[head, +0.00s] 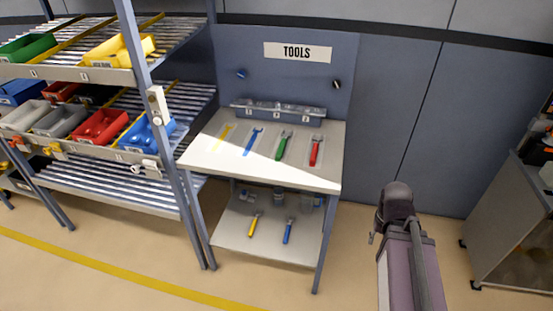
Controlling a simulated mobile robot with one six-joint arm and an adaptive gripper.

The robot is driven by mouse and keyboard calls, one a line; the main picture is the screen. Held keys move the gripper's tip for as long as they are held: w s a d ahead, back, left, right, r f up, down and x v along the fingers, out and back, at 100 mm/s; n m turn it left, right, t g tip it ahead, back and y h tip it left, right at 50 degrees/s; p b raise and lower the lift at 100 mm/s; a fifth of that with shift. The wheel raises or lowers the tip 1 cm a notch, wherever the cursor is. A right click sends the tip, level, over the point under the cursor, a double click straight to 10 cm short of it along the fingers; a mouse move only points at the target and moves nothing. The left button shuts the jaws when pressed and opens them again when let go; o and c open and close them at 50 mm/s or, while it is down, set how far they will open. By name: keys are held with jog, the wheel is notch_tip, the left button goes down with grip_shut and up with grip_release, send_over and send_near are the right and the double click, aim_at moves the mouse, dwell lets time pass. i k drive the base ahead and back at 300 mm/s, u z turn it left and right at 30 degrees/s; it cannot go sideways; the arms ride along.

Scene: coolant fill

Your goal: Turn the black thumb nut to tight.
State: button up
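No part is plainly recognisable as the black thumb nut. A small dark knob (336,84) sits on the right of the blue-grey tool board (290,50), below the TOOLS sign. It is too small to tell whether it is a thumb nut or how tight it is. A small blue knob (241,73) sits on the board's left. My arm rises at the lower right, apart from the tool bench (215,155). No gripper fingers can be made out.
The bench holds yellow, blue (254,140), green (282,146) and red (316,150) tools, with two more on its lower shelf (270,235). A rack of coloured bins (100,127) stands left. A grey cabinet (510,225) stands right. Floor in front is clear.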

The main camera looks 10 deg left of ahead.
aim_at(336, 84)
jog(key=k, duration=1.35)
jog(key=z, duration=0.5)
jog(key=i, duration=1.75)
jog(key=u, duration=0.7)
jog(key=i, duration=0.5)
jog(key=u, duration=0.25)
